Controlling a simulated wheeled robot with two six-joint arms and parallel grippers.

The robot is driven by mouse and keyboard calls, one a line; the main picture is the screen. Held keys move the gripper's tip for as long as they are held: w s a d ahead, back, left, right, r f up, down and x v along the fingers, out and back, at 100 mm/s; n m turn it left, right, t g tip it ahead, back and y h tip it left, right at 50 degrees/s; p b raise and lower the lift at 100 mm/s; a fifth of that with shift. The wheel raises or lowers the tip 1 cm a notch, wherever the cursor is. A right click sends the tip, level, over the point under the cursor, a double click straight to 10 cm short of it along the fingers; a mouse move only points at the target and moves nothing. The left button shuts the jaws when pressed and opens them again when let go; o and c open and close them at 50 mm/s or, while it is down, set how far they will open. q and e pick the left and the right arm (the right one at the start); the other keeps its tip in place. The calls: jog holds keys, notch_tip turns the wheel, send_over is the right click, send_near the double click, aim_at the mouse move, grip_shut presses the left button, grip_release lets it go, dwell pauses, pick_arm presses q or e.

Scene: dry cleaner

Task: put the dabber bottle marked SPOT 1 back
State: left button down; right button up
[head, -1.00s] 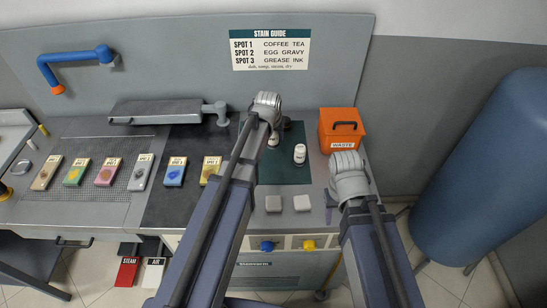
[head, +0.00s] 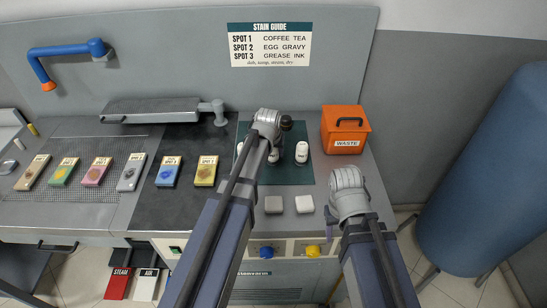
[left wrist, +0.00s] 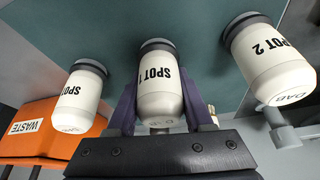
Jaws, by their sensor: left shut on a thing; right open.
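The dabber bottle marked SPOT 1 (left wrist: 160,85) is white with a dark collar at its far end. It stands between the purple fingers of my left gripper (left wrist: 160,118), which is shut on it. The collar is at the teal mat (head: 290,174); I cannot tell whether it touches. In the head view the arm mostly hides this bottle. A SPOT 2 bottle (left wrist: 270,60) stands to its right in the wrist view, and another SPOT bottle (left wrist: 82,95), its number unclear, to its left; the latter also shows in the head view (head: 302,153). My right gripper (head: 328,228) is open and empty.
An orange WASTE bin (head: 345,130) stands right of the mat. Several stained swatches (head: 117,172) lie at left. A STAIN GUIDE sign (head: 269,45) is on the back panel.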

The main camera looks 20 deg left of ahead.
pick_arm(q)
jog(key=shift+f, duration=0.1)
jog(key=shift+f, duration=0.1)
jog(key=c, duration=0.8)
grip_release()
jog(key=shift+f, duration=0.1)
jog(key=o, duration=0.5)
jog(key=p+v, duration=1.2)
jog(key=s+d+m+g, duration=0.1)
jog(key=s+d, duration=0.3)
jog(key=s, duration=0.3)
jog(key=s+d+m+g, duration=0.2)
jog(key=s+d, duration=0.2)
jog(key=s, duration=0.2)
jog(key=s+d+f+m+g, duration=0.1)
jog(key=s+d, duration=0.4)
jog(key=s, duration=0.2)
jog(key=shift+s+m+g+y+b, duration=0.3)
jog(key=shift+m+g+y+b, duration=0.05)
jog(key=shift+m+g+y, duration=0.05)
